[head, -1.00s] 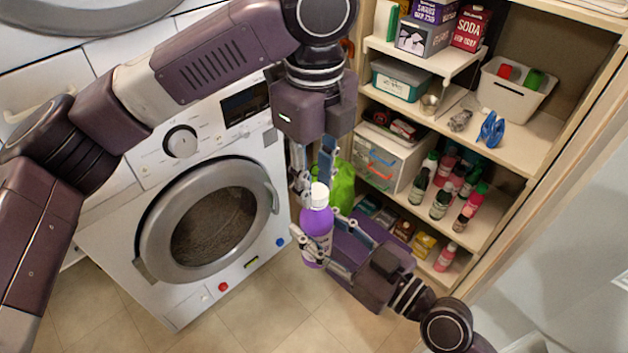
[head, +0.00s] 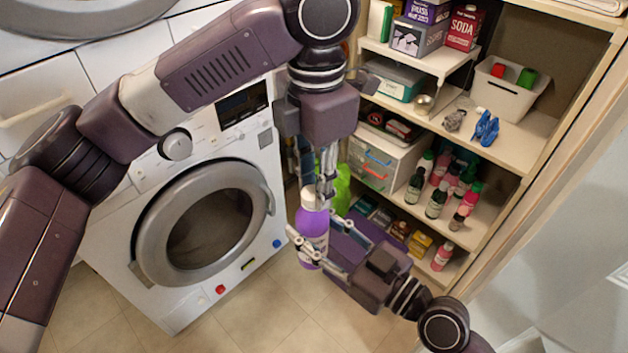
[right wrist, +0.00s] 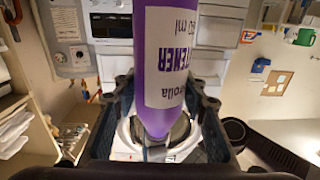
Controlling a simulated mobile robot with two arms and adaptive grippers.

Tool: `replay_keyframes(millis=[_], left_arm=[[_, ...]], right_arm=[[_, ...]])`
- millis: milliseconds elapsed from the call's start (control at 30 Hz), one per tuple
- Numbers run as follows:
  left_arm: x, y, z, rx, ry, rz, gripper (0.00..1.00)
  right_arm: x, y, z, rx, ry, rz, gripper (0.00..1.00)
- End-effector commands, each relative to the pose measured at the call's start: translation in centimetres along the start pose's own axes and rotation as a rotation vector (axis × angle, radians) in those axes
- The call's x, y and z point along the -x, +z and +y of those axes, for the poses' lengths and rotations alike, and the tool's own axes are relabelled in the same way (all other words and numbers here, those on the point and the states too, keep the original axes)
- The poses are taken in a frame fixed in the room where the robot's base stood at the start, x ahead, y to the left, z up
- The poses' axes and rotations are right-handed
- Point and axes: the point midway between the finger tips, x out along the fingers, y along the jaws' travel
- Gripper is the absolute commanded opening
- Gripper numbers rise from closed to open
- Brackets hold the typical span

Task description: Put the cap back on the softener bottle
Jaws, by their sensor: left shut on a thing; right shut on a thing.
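The purple softener bottle (head: 312,222) stands nearly upright in front of the washing machine. My right gripper (head: 312,250) is shut around its lower body. The white cap (head: 309,194) shows at the bottle's top. My left gripper (head: 325,180) points down from above and is shut at the cap, with its fingers partly hiding it. I cannot tell whether the cap is fully seated on the neck.
The washing machine (head: 204,222) is close behind on the left. A wooden shelf unit (head: 535,140) on the right holds boxes, several bottles and a white bin (head: 509,92). A bright green thing (head: 342,185) is behind my grippers. Floor (head: 262,318) is clear below.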

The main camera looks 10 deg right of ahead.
Motion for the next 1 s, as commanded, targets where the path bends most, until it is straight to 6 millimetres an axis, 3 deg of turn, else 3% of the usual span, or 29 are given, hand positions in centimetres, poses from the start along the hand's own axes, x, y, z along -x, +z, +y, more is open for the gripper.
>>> replay_keyframes(millis=[133,433,467,600,867,1000], left_arm=[[0.0,0.0,0.1,-0.098,0.003,-0.001,0.17],[0.0,0.0,0.1,-0.11,0.003,-0.001,0.17],[0.0,0.0,0.1,-0.11,0.003,-0.001,0.27],[0.0,0.0,0.0,-0.109,0.002,-0.001,0.42],[0.1,0.0,0.0,-0.11,0.001,0.0,0.42],[1.4,0.1,0.1,-0.109,0.005,-0.002,0.42]], right_arm=[[0.0,0.0,-0.1,0.0,-0.001,-0.001,0.0],[0.0,0.0,-0.1,0.0,-0.001,-0.001,0.0],[0.0,0.0,-0.1,0.001,-0.001,-0.001,0.0],[0.0,0.0,-0.1,0.0,-0.001,0.0,0.0],[0.0,-0.1,0.0,0.001,0.0,0.001,0.0],[0.0,-0.1,0.0,0.001,0.0,0.001,0.0]])
